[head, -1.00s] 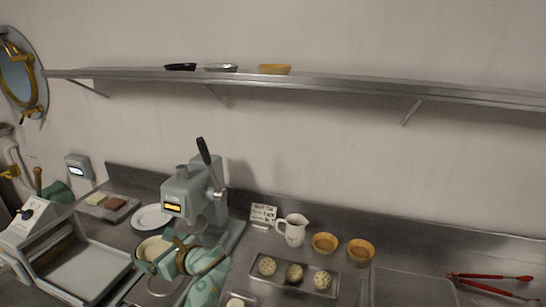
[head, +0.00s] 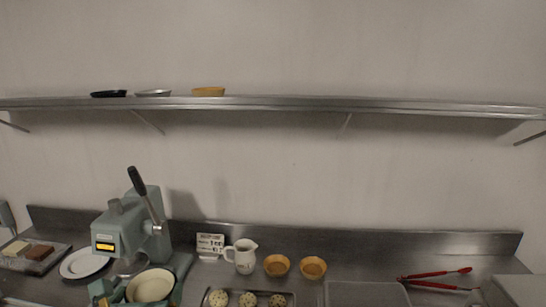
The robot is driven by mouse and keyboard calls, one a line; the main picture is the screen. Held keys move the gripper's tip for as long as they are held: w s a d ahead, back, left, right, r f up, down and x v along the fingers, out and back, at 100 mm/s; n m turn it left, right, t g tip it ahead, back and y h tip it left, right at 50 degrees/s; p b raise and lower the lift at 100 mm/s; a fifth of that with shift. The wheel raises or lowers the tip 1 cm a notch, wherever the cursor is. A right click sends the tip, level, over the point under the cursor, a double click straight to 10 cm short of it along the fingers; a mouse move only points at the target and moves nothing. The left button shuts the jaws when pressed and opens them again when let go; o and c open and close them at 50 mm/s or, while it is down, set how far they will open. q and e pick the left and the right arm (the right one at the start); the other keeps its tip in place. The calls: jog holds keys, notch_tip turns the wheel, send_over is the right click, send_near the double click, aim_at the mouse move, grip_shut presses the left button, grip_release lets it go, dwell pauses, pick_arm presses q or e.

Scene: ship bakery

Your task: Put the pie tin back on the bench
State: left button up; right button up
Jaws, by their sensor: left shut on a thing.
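A round, cream-coloured pie tin (head: 150,285) is low in the head view, in front of the lever press. My left gripper (head: 118,290), teal with brassy parts, is shut on its left side. The tin looks about level, and its lower part and the fingertips are partly hidden at the picture's bottom edge. I cannot tell how high it is above the steel bench (head: 370,262). My right gripper is out of view.
The teal press (head: 118,235) stands behind the tin. Around it are a white plate (head: 84,263), a card (head: 210,245), a jug (head: 243,257), two tart shells (head: 277,265), a dough tray (head: 290,298) and red tongs (head: 430,274). A shelf (head: 300,105) above holds three dishes.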

pick_arm(q)
jog(key=s+d+m+h, duration=0.1)
jog(key=s+d+h, duration=0.1)
jog(key=d, duration=0.1)
jog(key=shift+s+d+m, duration=0.15)
jog(key=shift+s+m, duration=0.05)
jog(key=shift+m, duration=0.2)
jog(key=shift+f, duration=0.15)
